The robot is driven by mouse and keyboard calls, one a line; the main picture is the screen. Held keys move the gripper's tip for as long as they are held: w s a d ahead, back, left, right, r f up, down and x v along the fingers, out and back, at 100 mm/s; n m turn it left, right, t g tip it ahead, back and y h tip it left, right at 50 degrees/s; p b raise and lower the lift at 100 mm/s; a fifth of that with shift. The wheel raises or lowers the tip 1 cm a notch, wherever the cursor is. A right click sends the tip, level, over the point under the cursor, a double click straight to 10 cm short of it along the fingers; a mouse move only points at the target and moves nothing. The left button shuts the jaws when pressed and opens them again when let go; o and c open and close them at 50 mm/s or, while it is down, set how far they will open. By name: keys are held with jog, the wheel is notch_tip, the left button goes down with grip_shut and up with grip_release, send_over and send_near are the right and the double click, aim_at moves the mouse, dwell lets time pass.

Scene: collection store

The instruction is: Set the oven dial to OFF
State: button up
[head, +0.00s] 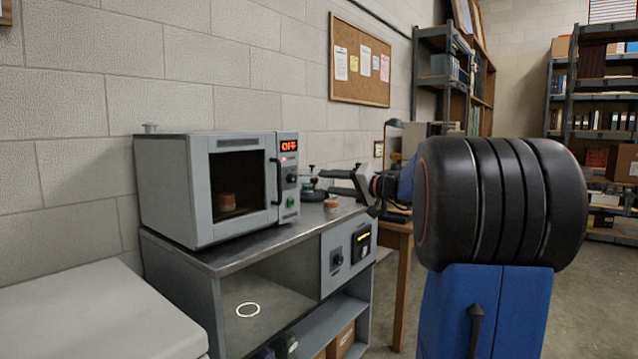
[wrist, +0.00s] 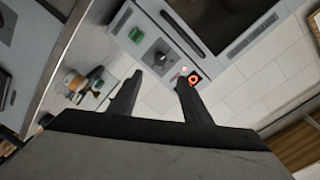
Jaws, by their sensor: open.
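The grey oven (head: 175,190) stands on the bench against the wall, its dark-windowed door closed. Its red display (head: 289,146) reads OFF. The dark oven dial (head: 291,179) sits on the panel right of the door, above a green button (head: 290,202). In the wrist view, the dial (wrist: 158,57) lies ahead of the fingers, slightly above the gap between them. The display shows there in part (wrist: 193,77), partly hidden by the right finger. My gripper (head: 333,182) is open and empty, to the right of the panel and apart from the dial. It also shows in the wrist view (wrist: 155,85).
A brown-lidded jar (head: 330,204) stands on the bench near my gripper. Another brown item (head: 227,201) shows through the oven window. The bench front carries another dial (head: 337,258) and a display (head: 361,245). Shelving (head: 445,75) and a corkboard (head: 359,62) are behind.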

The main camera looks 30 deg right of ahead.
jog(key=shift+v, duration=1.55)
jog(key=s+a+f+n+g, duration=0.1)
jog(key=s+a+f+g, duration=0.3)
jog(key=a, duration=0.5)
jog(key=s+a+f+n+g, duration=0.1)
jog(key=s+a+f+n, duration=0.1)
jog(key=s+a+f, duration=0.5)
jog(key=s+a+f+n+g, duration=0.1)
jog(key=s+a+f+g, duration=0.25)
jog(key=a, duration=0.65)
jog(key=s+f+n+g+h, duration=0.1)
jog(key=s+f+h, duration=0.1)
jog(key=s+f, duration=0.6)
jog(key=s+a+f+n+g+h, duration=0.1)
jog(key=s+f+n+g+h, duration=0.1)
jog(key=s+f, duration=0.7)
jog(key=s+h, duration=0.1)
jog(key=s, duration=0.3)
jog(key=shift+s+a, duration=0.2)
